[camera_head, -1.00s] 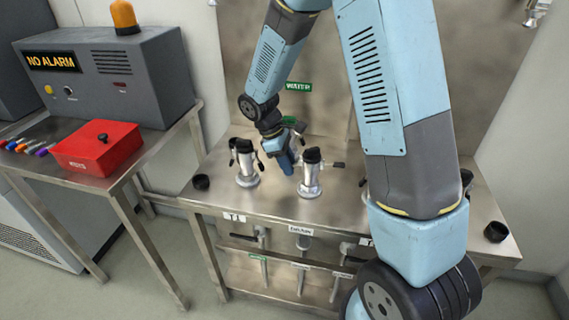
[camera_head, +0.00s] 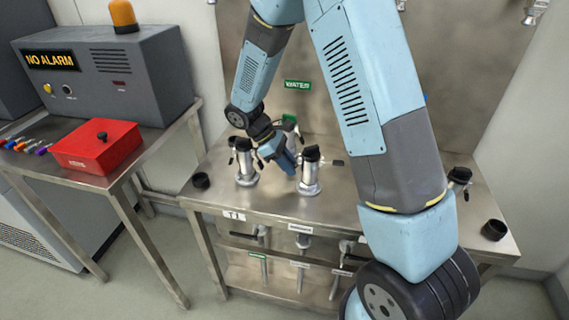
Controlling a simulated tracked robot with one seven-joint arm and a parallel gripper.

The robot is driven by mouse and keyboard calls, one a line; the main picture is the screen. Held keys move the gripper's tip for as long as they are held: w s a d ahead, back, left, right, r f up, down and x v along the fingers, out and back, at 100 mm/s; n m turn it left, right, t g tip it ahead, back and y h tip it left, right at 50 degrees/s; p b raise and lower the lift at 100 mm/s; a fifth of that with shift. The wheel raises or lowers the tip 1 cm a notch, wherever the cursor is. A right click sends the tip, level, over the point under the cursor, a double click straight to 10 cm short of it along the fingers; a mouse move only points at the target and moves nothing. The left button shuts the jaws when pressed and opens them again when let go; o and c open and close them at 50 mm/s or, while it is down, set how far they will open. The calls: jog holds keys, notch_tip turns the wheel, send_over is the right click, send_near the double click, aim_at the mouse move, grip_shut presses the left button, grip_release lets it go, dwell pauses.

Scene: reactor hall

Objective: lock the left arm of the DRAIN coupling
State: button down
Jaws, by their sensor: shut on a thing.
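The middle metal coupling (camera_head: 310,176) stands upright on the steel bench (camera_head: 360,208), with a black top. One dark arm of it sticks out to the right. The label (camera_head: 300,228) below it is too small to read surely; I take this coupling as DRAIN. My gripper (camera_head: 287,163) is close at its left side, pointing down and shut. It seems to hold the coupling's left arm, which is hidden behind the gripper. I cannot see the grip itself.
Another coupling (camera_head: 245,168) stands close on the left of my gripper. A third (camera_head: 458,180) is at the right, partly behind my arm. Black caps (camera_head: 201,180) (camera_head: 495,230) lie at both bench ends. A red box (camera_head: 97,148) is on the side table.

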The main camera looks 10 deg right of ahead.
jog(key=shift+w+d+r, duration=0.1)
jog(key=shift+w, duration=0.2)
jog(key=c, duration=1)
grip_release()
jog(key=shift+s, duration=0.1)
jog(key=v, duration=1.3)
jog(key=shift+a+r, duration=0.2)
jog(key=shift+a, duration=0.1)
